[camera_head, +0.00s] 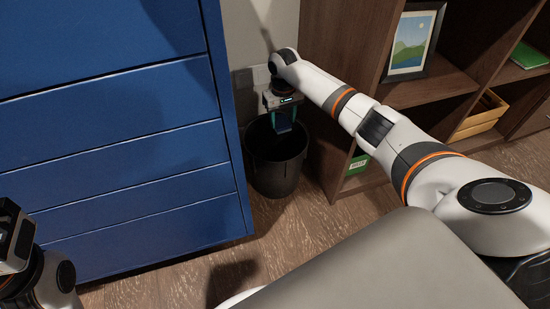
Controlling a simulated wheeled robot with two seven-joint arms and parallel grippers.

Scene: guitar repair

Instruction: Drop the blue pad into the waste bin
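The blue pad (283,123) is a small dark-blue piece between the fingers of my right gripper (283,115). The gripper points down over the mouth of the waste bin and appears shut on the pad. The waste bin (275,175) is a dark round bin standing on the floor, with its inside in shadow. The pad shows against the bin's opening, near the rim; its exact height is hard to tell. My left gripper (12,238) is partly in view at the left edge, far from the bin; its fingers cannot be made out.
A blue drawer cabinet (130,170) stands close on the bin's left. A brown wooden shelf (345,60) stands close on its right, with a framed picture (412,42), a wooden crate (480,115) and a green box (358,163). Wooden floor (300,228) in front of the bin is clear.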

